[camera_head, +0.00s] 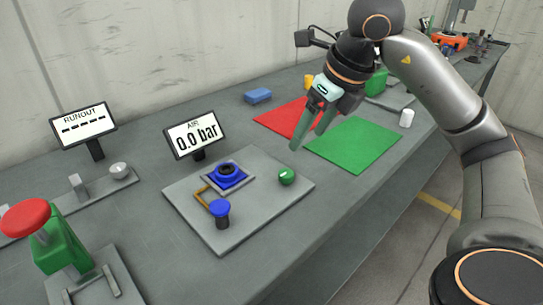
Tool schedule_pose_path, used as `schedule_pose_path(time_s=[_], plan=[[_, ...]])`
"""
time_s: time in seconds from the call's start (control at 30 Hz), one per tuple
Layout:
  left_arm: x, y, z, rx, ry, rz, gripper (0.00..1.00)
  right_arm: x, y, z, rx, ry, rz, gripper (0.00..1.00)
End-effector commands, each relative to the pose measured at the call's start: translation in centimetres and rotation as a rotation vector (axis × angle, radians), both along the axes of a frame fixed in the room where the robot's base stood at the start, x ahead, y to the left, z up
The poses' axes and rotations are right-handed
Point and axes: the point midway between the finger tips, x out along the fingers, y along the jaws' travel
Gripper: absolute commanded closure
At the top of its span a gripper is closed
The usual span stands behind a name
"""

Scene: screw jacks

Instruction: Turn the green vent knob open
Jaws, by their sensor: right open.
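The green vent knob (287,176) is a small round knob on the right part of a grey plate (245,226). My right gripper (309,139) has green fingers and is open. It hangs above the table, up and to the right of the green knob, apart from it and near the red and green mats. Its fingers look empty. My left gripper is not in view.
A display (194,134) behind the plate reads AIR 0.0 bar. A RUNOUT display (83,125) stands at the left. A red-topped green device (62,245) is front left. Red mat (268,121), green mat (354,146), blue block (257,96) and white cylinder (406,118) lie further back.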

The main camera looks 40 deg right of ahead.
Motion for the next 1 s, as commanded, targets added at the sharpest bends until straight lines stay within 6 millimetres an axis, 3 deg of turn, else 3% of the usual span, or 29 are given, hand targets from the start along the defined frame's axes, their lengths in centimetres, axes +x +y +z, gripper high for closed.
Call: schedule_pose_path(time_s=[0.17,0.37,0.63,1.0], plan=[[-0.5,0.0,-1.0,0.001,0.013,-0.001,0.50,0.5,0.0,-1.5,-0.001,0.002,-0.001,0.26],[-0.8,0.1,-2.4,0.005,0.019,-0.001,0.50,1.8,0.2,-5.2,-0.001,0.006,0.000,0.26],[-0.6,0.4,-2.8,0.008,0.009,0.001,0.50,3.8,0.4,-9.7,0.001,0.004,0.002,0.26],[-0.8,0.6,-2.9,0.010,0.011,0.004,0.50,4.7,0.4,-11.6,0.000,0.001,0.000,0.26]])
